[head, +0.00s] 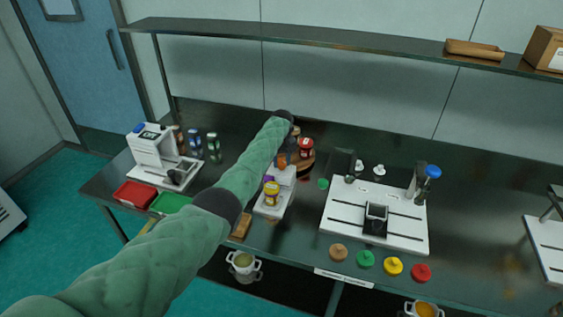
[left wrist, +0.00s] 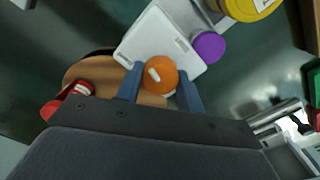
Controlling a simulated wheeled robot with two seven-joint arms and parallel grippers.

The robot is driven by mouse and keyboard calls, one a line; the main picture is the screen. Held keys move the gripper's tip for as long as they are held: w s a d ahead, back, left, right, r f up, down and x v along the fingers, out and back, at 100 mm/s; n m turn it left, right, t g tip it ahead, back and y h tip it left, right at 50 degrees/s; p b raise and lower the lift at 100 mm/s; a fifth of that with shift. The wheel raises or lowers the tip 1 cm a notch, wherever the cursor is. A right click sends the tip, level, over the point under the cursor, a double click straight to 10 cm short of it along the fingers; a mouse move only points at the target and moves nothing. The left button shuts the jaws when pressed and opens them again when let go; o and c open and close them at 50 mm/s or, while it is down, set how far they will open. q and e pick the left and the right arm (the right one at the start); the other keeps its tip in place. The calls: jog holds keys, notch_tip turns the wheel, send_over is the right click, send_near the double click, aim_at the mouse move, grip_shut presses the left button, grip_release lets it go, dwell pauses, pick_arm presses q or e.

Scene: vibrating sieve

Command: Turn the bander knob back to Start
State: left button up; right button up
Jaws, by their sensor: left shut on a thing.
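The white bander (head: 275,200) stands on the dark bench, left of middle. It also shows in the left wrist view (left wrist: 195,40), with an orange knob (left wrist: 161,72) near one corner and a purple knob (left wrist: 208,46) beside it. My left gripper (left wrist: 160,88) is shut on the orange knob, one blue finger on each side. I see no readable Start label. My right gripper is not in view.
A round wooden board (head: 303,160) with red-lidded jars (head: 306,146) is just behind. A white slotted plate (head: 345,215) lies to the right; red (head: 134,195) and green (head: 171,203) trays are left.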

pick_arm(q)
jog(key=m, duration=0.4)
jog(key=shift+r+m, duration=0.1)
jog(key=shift+m, duration=0.2)
jog(key=m, duration=0.2)
jog(key=shift+m, duration=0.4)
jog(key=m, duration=0.3)
jog(key=shift+m+b, duration=0.3)
jog(key=shift+b, duration=0.05)
jog(key=shift+m, duration=1.4)
jog(key=shift+w+m, duration=0.1)
jog(key=shift+m, duration=0.7)
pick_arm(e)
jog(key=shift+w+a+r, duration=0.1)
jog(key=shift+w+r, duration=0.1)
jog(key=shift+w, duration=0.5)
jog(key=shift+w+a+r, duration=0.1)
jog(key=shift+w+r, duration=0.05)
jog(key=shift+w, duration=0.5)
pick_arm(q)
jog(key=shift+r, duration=0.1)
